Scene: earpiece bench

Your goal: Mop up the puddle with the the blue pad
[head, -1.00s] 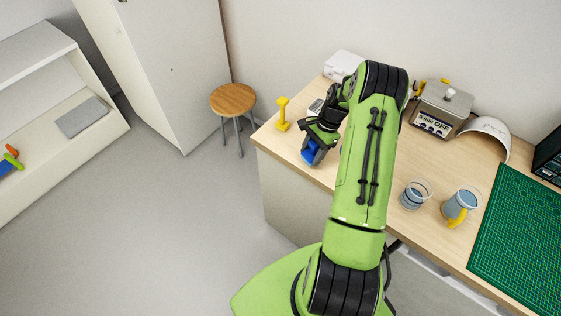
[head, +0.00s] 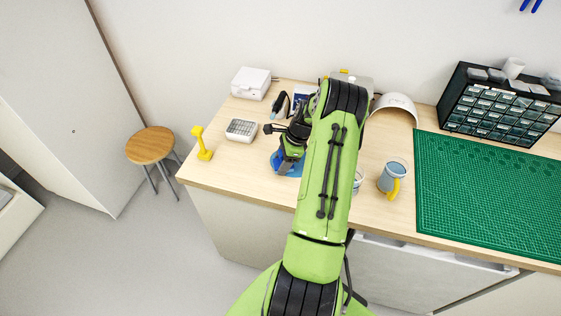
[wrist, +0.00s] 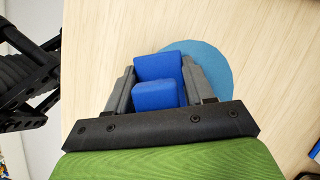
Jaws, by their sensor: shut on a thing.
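My gripper (wrist: 158,70) is shut on the blue pad (wrist: 154,96), which sits between the two grey fingers in the wrist view. The puddle (wrist: 215,66) is a round, flat, lighter blue patch on the wooden bench. The pad overlaps its left part in the wrist view; I cannot tell whether it touches the surface. In the head view my gripper (head: 287,160) is low over the bench, left of the forearm. The puddle (head: 297,170) shows there only partly, behind the gripper and arm.
A yellow stand (head: 202,143), a keypad device (head: 241,130) and a white box (head: 250,83) are on the left. A jug with a yellow handle (head: 391,178) and a green mat (head: 490,190) are on the right. A glass (head: 359,182) is mostly behind my arm.

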